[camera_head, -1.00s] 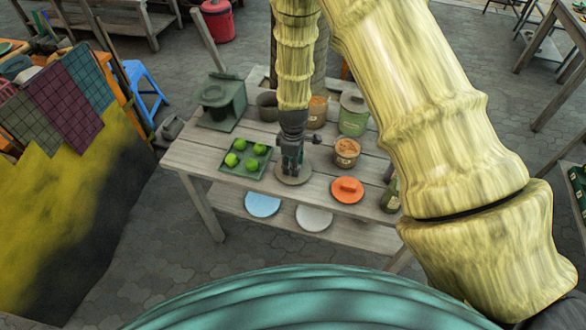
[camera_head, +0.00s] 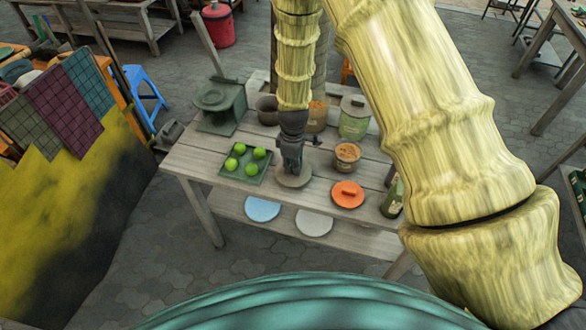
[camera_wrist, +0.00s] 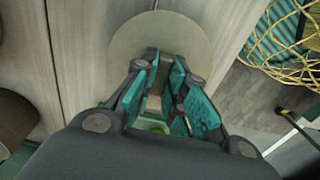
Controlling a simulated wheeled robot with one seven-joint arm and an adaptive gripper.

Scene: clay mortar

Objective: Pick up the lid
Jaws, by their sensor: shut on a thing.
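A round beige-grey lid (camera_head: 294,179) lies flat on the wooden table, near the middle of its front part. My gripper (camera_head: 291,168) points down over it. In the wrist view the lid (camera_wrist: 195,38) appears as a pale disc beneath my gripper (camera_wrist: 166,84), whose teal-padded fingers are around its middle. The fingers are shut on the lid's handle, which they mostly hide. The lid appears to rest on the tabletop; I see no clear gap under it.
A green tray (camera_head: 228,175) of limes stands left of the lid. An orange lid (camera_head: 347,194) lies to the right, with a brown-filled pot (camera_head: 347,160) behind it. A green canister (camera_head: 354,119) and a dark green stove-like box (camera_head: 218,112) stand farther back.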

